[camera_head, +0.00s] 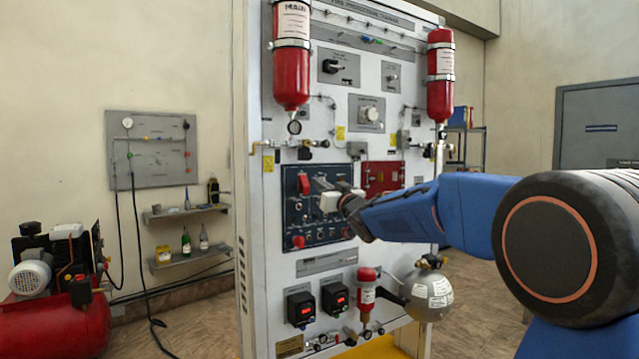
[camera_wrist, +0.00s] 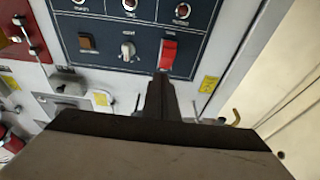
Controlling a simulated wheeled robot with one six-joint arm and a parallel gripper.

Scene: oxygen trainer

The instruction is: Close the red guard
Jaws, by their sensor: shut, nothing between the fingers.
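The red guard (camera_head: 304,184) is at the upper left of the dark blue switch panel (camera_head: 291,215). In the wrist view, where the panel appears turned over, the guard (camera_wrist: 168,48) is at the panel's lower right. Whether it is raised or lowered is hard to tell. My gripper (camera_head: 317,183) is just right of the guard in the head view. In the wrist view its dark, closed fingers (camera_wrist: 161,80) point at the guard's near end. The fingers are together and empty. Whether the tips touch the guard cannot be told.
A grey toggle (camera_wrist: 127,50) and a brown rocker switch (camera_wrist: 87,43) sit beside the guard. A red panel (camera_head: 382,178) is to the right, partly behind my arm. Red cylinders (camera_head: 291,60) hang above. A yellow tag (camera_wrist: 209,83) is near the cabinet's edge.

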